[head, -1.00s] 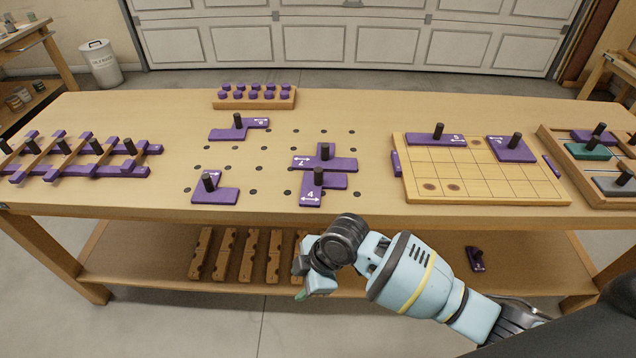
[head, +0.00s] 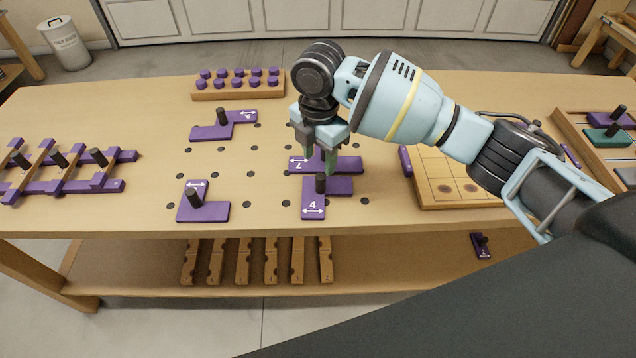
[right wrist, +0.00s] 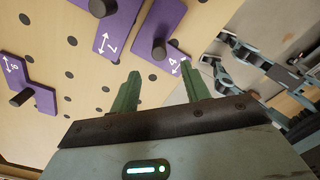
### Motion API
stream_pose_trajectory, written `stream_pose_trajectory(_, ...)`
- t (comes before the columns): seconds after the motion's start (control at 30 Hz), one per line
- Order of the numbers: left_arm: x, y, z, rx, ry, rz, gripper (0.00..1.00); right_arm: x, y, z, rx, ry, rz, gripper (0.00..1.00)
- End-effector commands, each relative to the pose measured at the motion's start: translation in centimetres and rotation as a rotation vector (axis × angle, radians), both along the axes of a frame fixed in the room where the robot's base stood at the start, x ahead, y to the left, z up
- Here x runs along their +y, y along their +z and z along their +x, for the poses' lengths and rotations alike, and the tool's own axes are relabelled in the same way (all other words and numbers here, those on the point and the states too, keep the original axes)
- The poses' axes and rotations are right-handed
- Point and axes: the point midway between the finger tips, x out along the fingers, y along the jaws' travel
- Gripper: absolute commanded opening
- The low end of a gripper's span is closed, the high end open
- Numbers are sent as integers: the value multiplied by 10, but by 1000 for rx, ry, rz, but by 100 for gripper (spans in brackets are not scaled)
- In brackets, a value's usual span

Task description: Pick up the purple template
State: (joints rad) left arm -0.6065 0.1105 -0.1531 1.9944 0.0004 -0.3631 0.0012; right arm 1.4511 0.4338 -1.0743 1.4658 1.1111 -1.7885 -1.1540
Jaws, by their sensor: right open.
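Several purple templates with black pegs lie on the bench. The one marked 4 (head: 313,207) is near the front middle, and the one marked 7 (head: 347,164) lies just behind it. Another template (head: 206,212) is at the front left, and one (head: 212,131) is farther back. My right gripper (head: 321,163) is open and empty above templates 7 and 4, its fingers partly covering 7. The right wrist view shows template 4 (right wrist: 172,22) just beyond the open fingers (right wrist: 160,75), and template 7 (right wrist: 120,30) beside it. My left gripper is not in view.
A wooden block with purple knobs (head: 238,90) stands at the back. A purple-and-wood lattice (head: 70,187) is at the left. A gridded board (head: 440,160), partly hidden by my right arm, is at the right. A lower shelf (head: 130,265) holds wooden pieces.

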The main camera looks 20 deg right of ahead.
Motion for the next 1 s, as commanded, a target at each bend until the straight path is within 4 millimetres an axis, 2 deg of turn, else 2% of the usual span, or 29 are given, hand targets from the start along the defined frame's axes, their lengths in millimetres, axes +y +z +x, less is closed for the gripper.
stream_pose_trajectory(0.07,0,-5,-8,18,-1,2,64,0,-6,0,2,-1,-1,47)
stream_pose_trajectory(0.17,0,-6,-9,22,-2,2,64,-1,-17,0,4,-2,-2,47)
stream_pose_trajectory(0.27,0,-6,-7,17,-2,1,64,-1,-25,0,2,-2,0,47)
stream_pose_trajectory(0.47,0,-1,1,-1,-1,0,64,-1,-30,0,1,-2,0,47)
stream_pose_trajectory(0.8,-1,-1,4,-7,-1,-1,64,-5,-73,2,2,-2,-1,47)
stream_pose_trajectory(1.0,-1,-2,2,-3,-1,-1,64,-5,-78,2,-2,-2,1,47)
